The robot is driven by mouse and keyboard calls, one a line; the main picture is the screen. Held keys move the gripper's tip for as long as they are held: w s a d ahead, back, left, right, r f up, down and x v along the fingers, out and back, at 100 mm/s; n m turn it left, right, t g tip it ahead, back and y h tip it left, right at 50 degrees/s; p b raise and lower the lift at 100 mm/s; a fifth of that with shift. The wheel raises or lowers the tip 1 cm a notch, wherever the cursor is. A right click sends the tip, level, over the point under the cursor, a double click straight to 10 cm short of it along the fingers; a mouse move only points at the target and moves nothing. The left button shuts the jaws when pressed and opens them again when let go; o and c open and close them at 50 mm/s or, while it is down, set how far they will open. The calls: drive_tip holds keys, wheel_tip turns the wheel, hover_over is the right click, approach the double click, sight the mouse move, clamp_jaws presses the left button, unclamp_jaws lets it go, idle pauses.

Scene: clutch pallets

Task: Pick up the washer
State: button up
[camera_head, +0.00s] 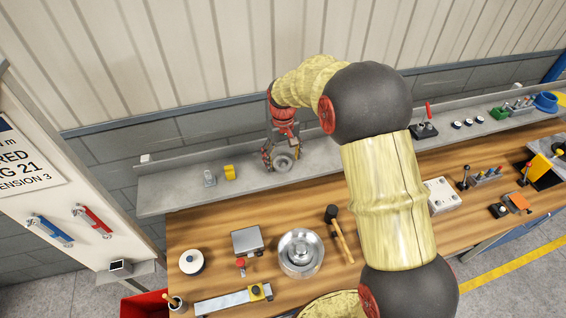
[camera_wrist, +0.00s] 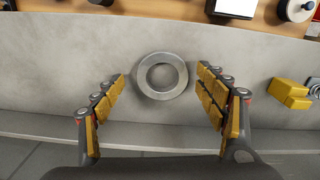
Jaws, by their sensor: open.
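The washer (camera_wrist: 161,76) is a flat grey metal ring lying on the grey shelf, seen in the wrist view just ahead of and between my gripper's fingers. It also shows in the head view (camera_head: 283,162) on the shelf beside my gripper (camera_head: 276,154). My gripper is open, with yellow-padded fingers to the left and right of the washer in the wrist view (camera_wrist: 161,94). No finger visibly touches the washer. The height of the fingertips above the shelf is hard to tell.
The grey shelf (camera_head: 170,199) runs behind the wooden workbench (camera_head: 210,230). Yellow blocks (camera_head: 230,172) and a small metal part (camera_head: 209,178) stand left of the washer in the head view. A mallet (camera_head: 339,233) and round metal dish (camera_head: 301,253) lie on the bench.

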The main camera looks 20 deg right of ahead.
drive_tip(key=shift+a, duration=0.25)
drive_tip(key=c, duration=1.4)
drive_tip(key=shift+c, duration=0.3)
drive_tip(key=shift+r, duration=0.5)
wheel_tip(320, 180, up, 2)
drive_tip(key=shift+d+r, duration=0.1)
drive_tip(key=shift+r, duration=0.1)
drive_tip(key=s+d+r+b, duration=0.3)
drive_tip(key=s+r, duration=0.6)
drive_tip(key=s, duration=0.4)
drive_tip(key=shift+s+r, duration=0.25)
drive_tip(key=shift+s, duration=0.15)
